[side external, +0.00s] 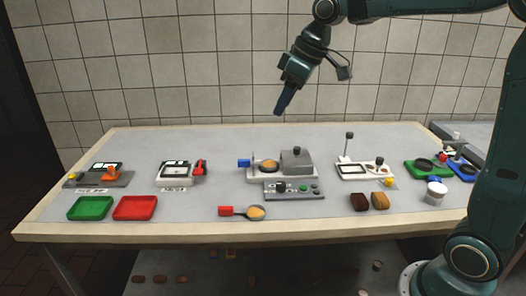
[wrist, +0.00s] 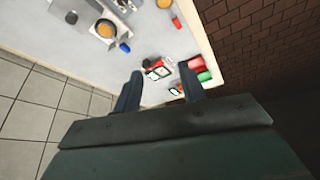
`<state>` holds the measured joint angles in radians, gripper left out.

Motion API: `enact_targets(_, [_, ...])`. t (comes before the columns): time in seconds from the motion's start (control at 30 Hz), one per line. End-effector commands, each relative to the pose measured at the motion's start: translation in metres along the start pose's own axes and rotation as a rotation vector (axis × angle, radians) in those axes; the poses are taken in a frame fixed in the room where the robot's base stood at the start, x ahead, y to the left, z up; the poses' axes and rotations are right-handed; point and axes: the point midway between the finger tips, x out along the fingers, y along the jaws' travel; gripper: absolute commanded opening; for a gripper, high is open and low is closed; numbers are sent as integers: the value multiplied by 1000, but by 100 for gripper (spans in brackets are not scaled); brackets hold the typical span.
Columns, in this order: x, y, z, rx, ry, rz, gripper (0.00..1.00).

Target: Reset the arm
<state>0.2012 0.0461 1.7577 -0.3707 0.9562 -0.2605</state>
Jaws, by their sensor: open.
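My gripper (side external: 281,107) is raised well above the back half of the table, pointing down and to the left. In the wrist view its two fingers (wrist: 160,92) stand apart with nothing between them. It touches nothing; the nearest things below are the grey machine (side external: 297,162) and the round pan-like part with a tan disc (side external: 268,166). My arm reaches in from the upper right.
On the table (side external: 330,215) stand a green tray (side external: 90,208), a red tray (side external: 135,208), a red-handled pan (side external: 255,212), brown and tan blocks (side external: 380,201), a white cup (side external: 435,192) and small devices. A tiled wall (side external: 180,60) rises behind.

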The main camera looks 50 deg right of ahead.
Motion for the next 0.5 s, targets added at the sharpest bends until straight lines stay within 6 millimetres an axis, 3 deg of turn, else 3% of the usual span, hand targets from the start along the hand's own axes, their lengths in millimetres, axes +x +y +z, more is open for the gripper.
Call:
enact_targets(0.2, [-25,-34,37,73,14,35,41])
enact_targets(0.5, [-44,-72,96,174,34,80,41])
